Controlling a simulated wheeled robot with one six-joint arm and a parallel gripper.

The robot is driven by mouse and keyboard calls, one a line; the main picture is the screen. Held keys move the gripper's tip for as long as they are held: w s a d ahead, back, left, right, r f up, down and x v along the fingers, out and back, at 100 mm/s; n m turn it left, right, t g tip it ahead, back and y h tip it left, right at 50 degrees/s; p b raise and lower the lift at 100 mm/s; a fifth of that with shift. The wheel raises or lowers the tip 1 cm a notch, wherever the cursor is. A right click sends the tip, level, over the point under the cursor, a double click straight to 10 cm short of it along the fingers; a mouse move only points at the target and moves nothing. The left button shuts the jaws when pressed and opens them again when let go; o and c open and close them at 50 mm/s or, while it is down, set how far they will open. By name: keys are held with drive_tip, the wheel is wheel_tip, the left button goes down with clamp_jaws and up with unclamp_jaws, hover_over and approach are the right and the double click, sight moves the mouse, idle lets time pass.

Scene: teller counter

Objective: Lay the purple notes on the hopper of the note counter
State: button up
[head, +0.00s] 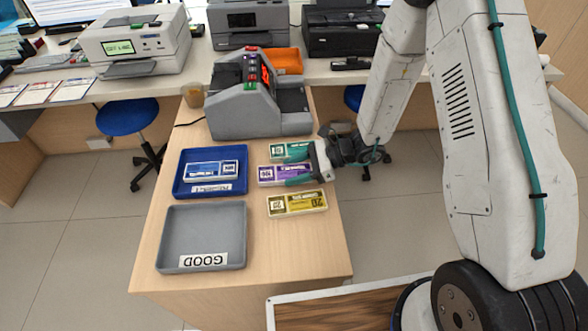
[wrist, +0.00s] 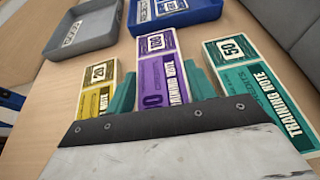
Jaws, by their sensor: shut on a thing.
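The purple notes (head: 268,174), a flat bundle marked 100, lie on the wooden counter between the green notes (head: 280,151) and the yellow notes (head: 297,203). My gripper (head: 296,168) is down at the bundle with its teal fingers on either side of it, shut on it. In the wrist view the purple notes (wrist: 163,72) show between the two fingers (wrist: 162,88); their near end is hidden by my gripper. The grey note counter (head: 245,112), with a red display, stands farther back on the same counter. Its hopper is hard to make out from here.
A blue tray (head: 181,186) holding blue notes (head: 211,171) and a grey tray (head: 203,232) labelled GOOD lie to the left. The wood at the front right is bare.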

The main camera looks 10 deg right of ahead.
drive_tip(key=shift+f, duration=0.25)
drive_tip(key=shift+f, duration=0.1)
drive_tip(key=o, duration=1.1)
drive_tip(key=shift+d, duration=0.1)
drive_tip(key=v, duration=1.2)
drive_tip(key=shift+r, duration=0.25)
